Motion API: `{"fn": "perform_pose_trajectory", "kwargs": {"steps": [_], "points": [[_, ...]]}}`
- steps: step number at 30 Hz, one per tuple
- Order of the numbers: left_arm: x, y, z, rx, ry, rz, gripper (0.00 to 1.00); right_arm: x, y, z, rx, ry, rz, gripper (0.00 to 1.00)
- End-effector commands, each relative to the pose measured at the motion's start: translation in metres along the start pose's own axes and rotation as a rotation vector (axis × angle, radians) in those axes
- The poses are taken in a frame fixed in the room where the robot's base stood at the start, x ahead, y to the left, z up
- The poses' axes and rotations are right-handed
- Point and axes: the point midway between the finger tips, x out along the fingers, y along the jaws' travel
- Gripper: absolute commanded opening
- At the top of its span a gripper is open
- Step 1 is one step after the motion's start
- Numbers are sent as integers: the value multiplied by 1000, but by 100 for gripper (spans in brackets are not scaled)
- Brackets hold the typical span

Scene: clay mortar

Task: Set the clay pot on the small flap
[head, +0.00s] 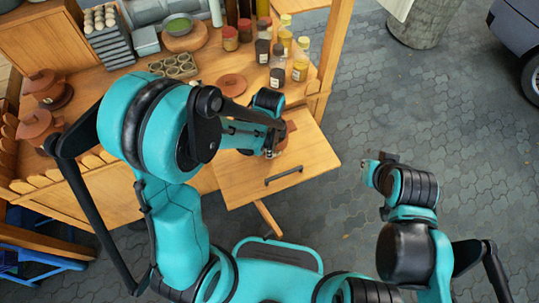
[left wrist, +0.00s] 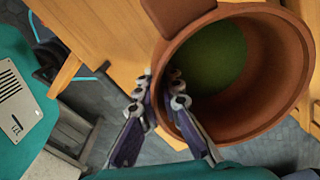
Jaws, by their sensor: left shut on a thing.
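The clay pot (left wrist: 262,105) fills the right of the left wrist view, its open mouth facing the camera and something green inside. My left gripper (left wrist: 178,98) is shut on its wall at the rim, one finger inside and one outside. In the head view the pot (head: 291,127) is mostly hidden behind my left gripper (head: 272,145), above the small flap (head: 236,185). The flap is a wooden board with a dark handle. I cannot tell whether the pot touches it. My right gripper (head: 378,160) is right of the flap, away from the pot; its opening is unclear.
The wooden counter (head: 215,72) behind the flap holds several bottles and jars (head: 278,67), a seedling-like tray (head: 173,65) and a round clay disc (head: 232,85). Clay pots (head: 42,85) stand at the left. Paved floor lies open to the right.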

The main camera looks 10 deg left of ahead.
Motion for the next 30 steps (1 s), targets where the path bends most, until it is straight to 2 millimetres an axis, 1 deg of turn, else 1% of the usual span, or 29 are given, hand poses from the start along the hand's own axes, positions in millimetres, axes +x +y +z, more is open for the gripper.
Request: {"fn": "perform_pose_trajectory", "kwargs": {"steps": [1,3,5,12,16,17,18,19,27,30], "points": [[11,0,0,0,0,-1,0,5,0,4,0,0,0,0],[22,0,0,0,0,-1,0,9,0,6,0,0,0,0],[27,0,0,0,0,-1,0,11,0,8,0,0,0,0],[27,1,0,0,0,-1,0,9,0,7,0,0,0,0],[31,1,0,0,0,-1,0,12,0,9,0,0,0,0],[31,1,0,0,0,0,8,13,0,9,0,0,0,0],[30,1,0,0,0,0,19,12,0,9,0,0,0,0],[30,1,0,0,0,0,27,12,0,8,0,0,0,0],[30,1,0,0,0,0,27,12,0,8,0,0,0,0],[26,1,0,0,0,0,27,9,0,6,0,0,0,0]]}}
